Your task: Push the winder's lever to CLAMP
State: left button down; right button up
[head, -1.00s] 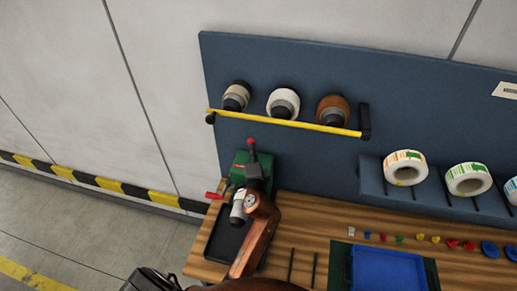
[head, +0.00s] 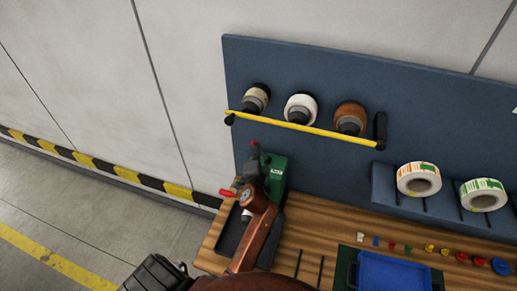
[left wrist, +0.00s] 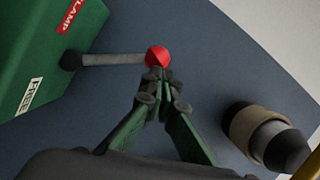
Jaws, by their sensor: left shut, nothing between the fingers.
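The green winder (head: 279,172) stands at the left end of the wooden bench. In the left wrist view its green body (left wrist: 30,50) carries a red CLAMP label (left wrist: 72,15) and a white FREE label (left wrist: 30,95). The lever (left wrist: 112,59) is a grey rod on a dark pivot, ending in a red ball (left wrist: 158,57); the ball shows in the head view (head: 254,143). My left gripper (left wrist: 160,76) is shut and empty, its fingertips right at the ball; I cannot tell whether they touch. In the head view the left gripper (head: 254,160) partly covers the winder.
A blue-grey board holds several rolls (head: 350,117) behind a yellow bar (head: 285,123). Label rolls (head: 419,179) sit on a rack to the right. A red-ended handle (head: 228,193) sticks out left of the winder. A blue tray (head: 395,272) lies on the bench.

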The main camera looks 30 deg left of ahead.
pick_arm(q)
notch_tip(320, 180, up, 10)
dwell(0.8)
dwell(0.5)
